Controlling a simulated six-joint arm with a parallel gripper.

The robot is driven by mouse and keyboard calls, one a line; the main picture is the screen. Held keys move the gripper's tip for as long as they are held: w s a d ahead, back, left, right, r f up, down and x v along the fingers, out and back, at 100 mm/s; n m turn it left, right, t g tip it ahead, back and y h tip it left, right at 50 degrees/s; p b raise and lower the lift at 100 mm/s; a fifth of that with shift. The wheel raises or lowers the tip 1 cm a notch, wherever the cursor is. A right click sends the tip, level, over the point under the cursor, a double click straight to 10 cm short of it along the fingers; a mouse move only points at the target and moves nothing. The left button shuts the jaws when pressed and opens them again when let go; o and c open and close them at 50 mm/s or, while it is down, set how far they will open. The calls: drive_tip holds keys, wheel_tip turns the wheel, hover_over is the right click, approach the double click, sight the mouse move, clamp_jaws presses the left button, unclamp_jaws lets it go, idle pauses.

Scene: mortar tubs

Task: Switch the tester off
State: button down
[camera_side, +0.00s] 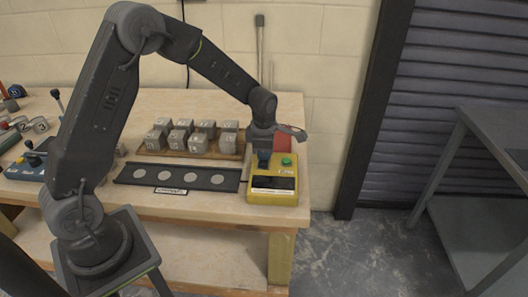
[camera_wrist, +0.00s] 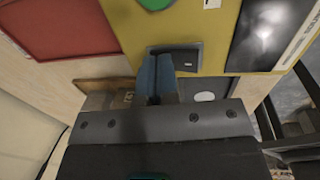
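The tester is a yellow box (camera_side: 258,197) at the right front of the bench, with a green button (camera_side: 286,161) and a dark display (camera_side: 273,183). In the wrist view its yellow face (camera_wrist: 205,22) fills the top, with the display (camera_wrist: 272,32) at right and part of the green button (camera_wrist: 155,4) at the top edge. A dark switch (camera_wrist: 187,58) sits near the face's edge. My gripper (camera_side: 264,160) points down over the tester's back left. Its blue fingers (camera_wrist: 155,66) are together, empty, and at the switch's left part; contact cannot be told.
Several grey cubes (camera_side: 198,143) stand on a wooden board left of the tester. A black strip with round discs (camera_side: 148,174) lies in front of them. A blue control box (camera_side: 27,168) is far left.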

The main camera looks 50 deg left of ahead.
sight(263, 166)
drive_tip(key=shift+s+d+f, duration=0.2)
drive_tip(key=shift+s+d+r, duration=0.25)
drive_tip(key=shift+s+d, duration=0.15)
wheel_tip(263, 166, up, 14)
drive_tip(key=s+d, duration=0.1)
idle(0.5)
drive_tip(key=shift+s+d, duration=0.1)
